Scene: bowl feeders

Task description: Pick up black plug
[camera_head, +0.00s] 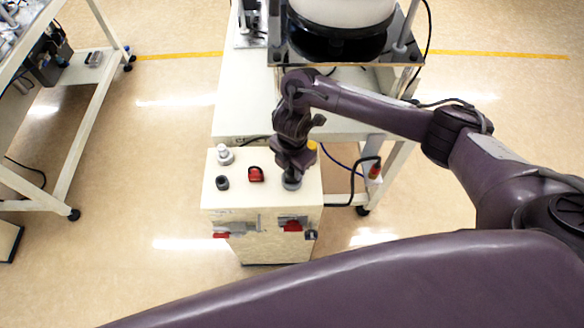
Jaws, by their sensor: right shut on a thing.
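A white box-shaped unit (233,208) stands at the middle. My right gripper (290,174) reaches down over the right part of its top and is shut on a dark grey-black plug (291,184). The plug's lower part shows just below the fingers, at the top of the box; I cannot tell whether it is lifted clear. A second black plug-like piece (222,183) sits upright on the box's left side. A red piece with a dark top (256,174) sits between them. My left gripper is not in view.
A silver knob (225,156) stands at the box's back left. Red and grey fittings (292,225) jut from its front. A white table (240,105) with a bowl feeder (342,12) is close behind. A cable and yellow part lie right of the gripper.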

